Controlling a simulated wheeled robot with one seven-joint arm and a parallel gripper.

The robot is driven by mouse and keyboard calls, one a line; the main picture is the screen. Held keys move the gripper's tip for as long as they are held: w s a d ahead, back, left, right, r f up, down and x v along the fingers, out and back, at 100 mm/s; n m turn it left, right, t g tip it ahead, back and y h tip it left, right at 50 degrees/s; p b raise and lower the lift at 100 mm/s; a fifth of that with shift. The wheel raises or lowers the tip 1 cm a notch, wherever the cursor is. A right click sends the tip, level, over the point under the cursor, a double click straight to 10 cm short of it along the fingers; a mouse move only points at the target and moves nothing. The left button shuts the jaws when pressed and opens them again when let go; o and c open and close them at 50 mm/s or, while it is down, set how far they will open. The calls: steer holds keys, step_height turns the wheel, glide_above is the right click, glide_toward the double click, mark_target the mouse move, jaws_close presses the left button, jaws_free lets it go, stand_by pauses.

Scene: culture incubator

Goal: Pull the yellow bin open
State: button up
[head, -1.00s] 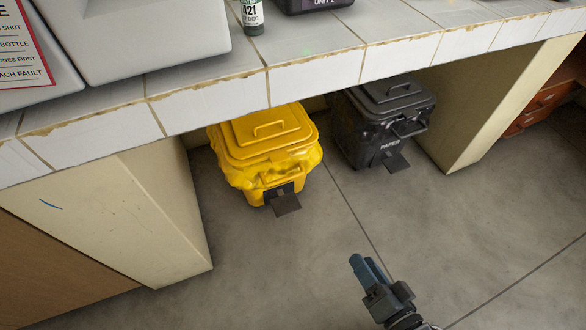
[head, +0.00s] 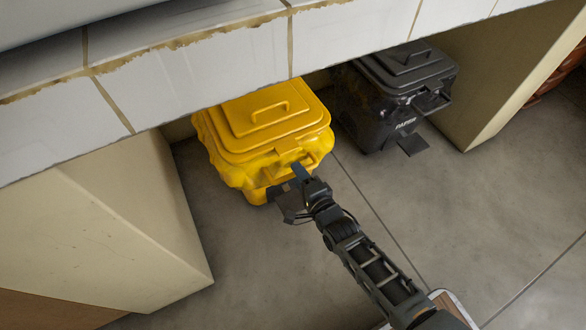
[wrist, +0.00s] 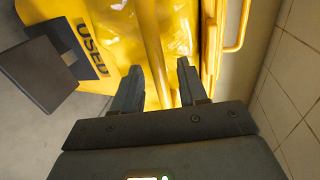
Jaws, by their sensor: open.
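The yellow bin (head: 265,105) stands on the floor under the tiled counter, lid down, with a loop handle (head: 270,113) on the lid. I cannot tell whether either finger touches the bar. In the head view my gripper hides part of the bin's front.
A black bin marked "PAPER" (head: 395,95) stands to the right with its own pedal (head: 413,145). The tiled counter edge (head: 190,75) overhangs the bins. Cream panels stand at left (head: 100,225) and right (head: 510,80). The floor (head: 460,215) before the bins is clear.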

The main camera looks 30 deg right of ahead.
steer(key=b+x, duration=0.1)
steer(key=x, duration=0.2)
steer(key=shift+w+f, duration=0.1)
steer(key=shift+w, duration=0.15)
jaws_close()
stand_by(0.5)
